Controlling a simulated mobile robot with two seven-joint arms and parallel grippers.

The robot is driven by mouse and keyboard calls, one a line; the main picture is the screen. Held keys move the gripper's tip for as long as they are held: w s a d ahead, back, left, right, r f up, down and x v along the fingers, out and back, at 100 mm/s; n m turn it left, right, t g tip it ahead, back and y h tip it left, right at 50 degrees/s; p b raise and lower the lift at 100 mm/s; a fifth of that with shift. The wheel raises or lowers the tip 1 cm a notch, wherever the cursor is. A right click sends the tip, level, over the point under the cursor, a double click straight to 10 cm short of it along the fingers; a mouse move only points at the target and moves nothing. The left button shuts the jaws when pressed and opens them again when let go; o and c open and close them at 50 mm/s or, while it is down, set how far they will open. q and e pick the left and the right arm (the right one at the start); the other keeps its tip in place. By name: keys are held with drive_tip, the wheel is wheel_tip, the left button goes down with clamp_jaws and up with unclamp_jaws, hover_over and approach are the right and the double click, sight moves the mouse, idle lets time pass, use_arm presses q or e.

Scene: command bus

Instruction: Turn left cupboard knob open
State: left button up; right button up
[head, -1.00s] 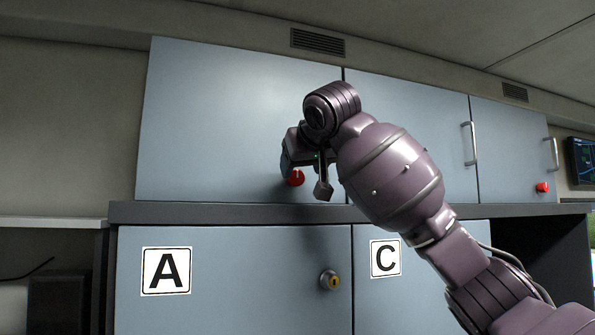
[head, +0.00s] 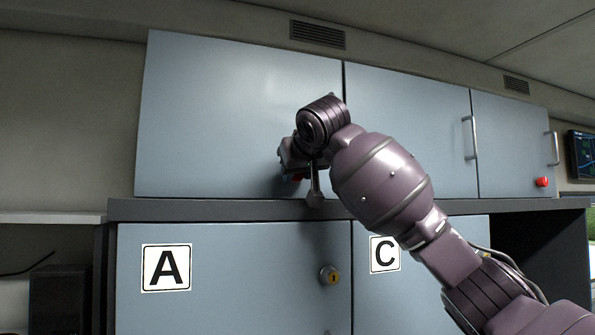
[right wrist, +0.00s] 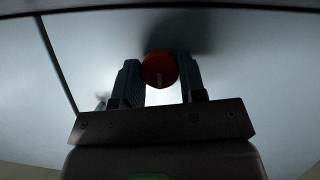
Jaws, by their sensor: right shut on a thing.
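The left cupboard door (head: 220,110) is a blue-grey panel and sits closed in the upper row. In the head view only a sliver of the knob (head: 297,178) shows beside my gripper. My right gripper (right wrist: 160,80) is shut on the red knob, one finger on each side. In the head view my right gripper (head: 296,168) is at the lower right part of the door, partly hidden by my wrist. My left gripper is not in view.
A dark ledge (head: 200,210) runs just under the upper doors. Below are doors marked A (head: 166,268) and C (head: 384,255), with a brass-coloured lock (head: 329,276). Another red knob (head: 541,182) is on the far right door. The left side is open wall.

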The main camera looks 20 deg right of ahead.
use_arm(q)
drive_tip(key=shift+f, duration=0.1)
use_arm(e)
drive_tip(key=shift+c, duration=0.2)
drive_tip(key=shift+m+y+b, duration=0.8)
drive_tip(key=shift+m+b, duration=0.1)
drive_tip(key=shift+m, duration=0.1)
drive_tip(key=shift+d+m+y+b, duration=0.1)
drive_tip(key=shift+m+y+b, duration=0.25)
drive_tip(key=shift+m, duration=0.25)
drive_tip(key=m+y+b, duration=0.1)
drive_tip(key=m, duration=0.1)
drive_tip(key=shift+d+m+y, duration=0.1)
drive_tip(key=shift+m+y, duration=0.2)
drive_tip(key=shift+y, duration=0.05)
drive_tip(key=m+t+y, duration=0.1)
drive_tip(key=m+y, duration=0.1)
drive_tip(key=m, duration=0.1)
drive_tip(key=shift+f, duration=0.1)
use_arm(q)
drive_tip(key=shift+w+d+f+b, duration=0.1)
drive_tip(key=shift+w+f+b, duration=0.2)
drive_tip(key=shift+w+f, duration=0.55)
use_arm(e)
drive_tip(key=m+t+y, duration=0.1)
drive_tip(key=m, duration=0.3)
drive_tip(key=shift+d, duration=0.15)
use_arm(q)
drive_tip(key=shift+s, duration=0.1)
